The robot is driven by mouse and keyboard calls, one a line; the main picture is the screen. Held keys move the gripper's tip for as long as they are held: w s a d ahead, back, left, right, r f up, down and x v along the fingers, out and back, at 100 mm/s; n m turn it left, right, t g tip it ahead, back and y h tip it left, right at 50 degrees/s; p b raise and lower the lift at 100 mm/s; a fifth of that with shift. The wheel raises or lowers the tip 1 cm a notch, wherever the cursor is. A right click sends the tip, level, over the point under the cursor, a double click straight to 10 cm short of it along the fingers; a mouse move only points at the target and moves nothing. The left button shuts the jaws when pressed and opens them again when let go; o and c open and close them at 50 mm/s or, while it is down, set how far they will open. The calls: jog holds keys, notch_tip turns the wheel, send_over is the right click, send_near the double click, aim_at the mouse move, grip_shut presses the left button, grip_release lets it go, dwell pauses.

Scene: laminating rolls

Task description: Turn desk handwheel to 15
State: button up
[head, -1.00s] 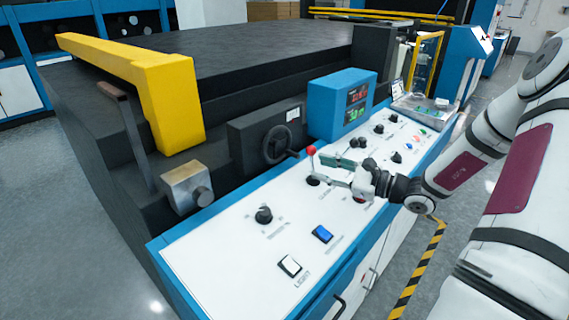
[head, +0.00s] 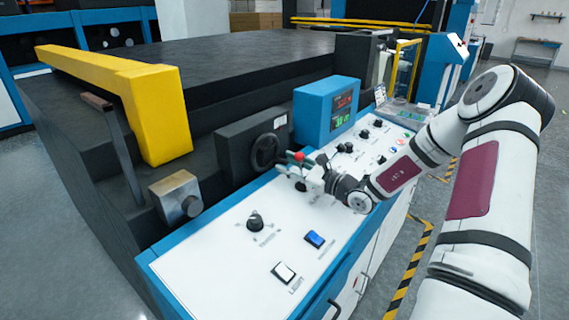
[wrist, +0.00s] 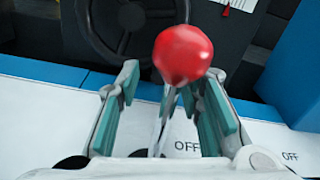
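The black handwheel (head: 266,152) is mounted on a dark box behind the white control panel. In the wrist view the handwheel (wrist: 128,16) shows at the top, cut off by the frame edge. My gripper (head: 290,160) is in front of the handwheel, above the panel. In the wrist view my gripper (wrist: 165,105) is open, its teal-padded fingers apart. A red ball knob (wrist: 183,54) on a thin metal lever stands upright, appearing between or just beyond the fingers, and partly covers the wheel. The knob also shows in the head view (head: 299,156). I see no handwheel scale reading.
A blue display box (head: 327,108) with red and green digits stands right of the wheel. The white panel (head: 215,265) carries a black rotary knob (head: 255,222), a blue switch (head: 314,239) and a white switch (head: 284,272). A yellow guard (head: 150,100) is at the left.

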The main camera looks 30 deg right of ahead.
jog(key=shift+x, duration=0.95)
grip_shut()
jog(key=shift+s+a+f+m+p, duration=0.2)
jog(key=shift+m+p, duration=0.3)
jog(key=shift+m, duration=0.3)
grip_release()
jog(key=shift+w, duration=0.1)
